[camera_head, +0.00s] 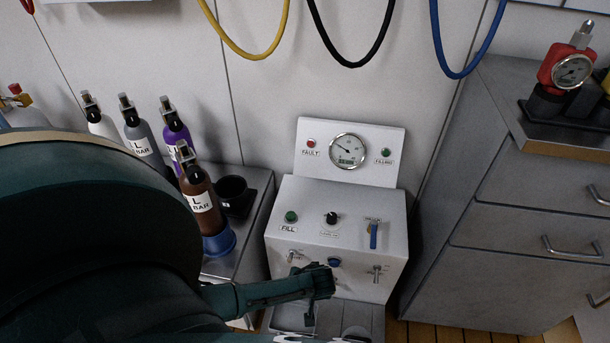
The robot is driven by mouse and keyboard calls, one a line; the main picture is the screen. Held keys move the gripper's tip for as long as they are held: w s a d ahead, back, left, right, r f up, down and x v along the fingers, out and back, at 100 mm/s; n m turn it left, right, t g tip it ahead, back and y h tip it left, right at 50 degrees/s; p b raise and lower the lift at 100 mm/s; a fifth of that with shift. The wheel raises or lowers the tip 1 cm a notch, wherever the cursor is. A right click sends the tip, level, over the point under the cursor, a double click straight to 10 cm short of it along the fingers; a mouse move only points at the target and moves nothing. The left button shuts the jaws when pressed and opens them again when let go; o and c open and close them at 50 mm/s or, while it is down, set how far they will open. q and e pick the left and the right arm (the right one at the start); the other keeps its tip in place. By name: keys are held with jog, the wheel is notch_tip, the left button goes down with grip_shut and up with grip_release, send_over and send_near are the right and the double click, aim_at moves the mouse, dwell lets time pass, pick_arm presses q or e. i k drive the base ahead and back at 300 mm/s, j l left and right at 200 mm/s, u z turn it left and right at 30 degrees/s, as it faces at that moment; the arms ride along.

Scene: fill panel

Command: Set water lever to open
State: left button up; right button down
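The fill panel (350,205) is a light grey console with a sloped top and an upright gauge board. On its top right is a blue lever (373,235), pointing down toward the front, with a label too small to read. On the front face are small metal levers at left (292,257) and right (377,272), with a blue knob (335,262) between them. I cannot read which one is marked water. My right gripper is not in view.
A gauge (348,151) sits on the board. Several bottles, including a brown one (202,200), stand on the left bench beside a black cup (235,195). Yellow, black and blue hoses hang above. A grey drawer cabinet (520,220) stands at right, with a red regulator (568,65) on top.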

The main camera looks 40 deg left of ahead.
aim_at(374, 223)
jog(key=k+l, duration=0.1)
jog(key=l, duration=0.25)
jog(key=k+l, duration=0.15)
jog(key=l, duration=0.15)
jog(key=k+l, duration=0.1)
jog(key=l, duration=0.25)
jog(key=k+l, duration=0.15)
jog(key=l, duration=0.15)
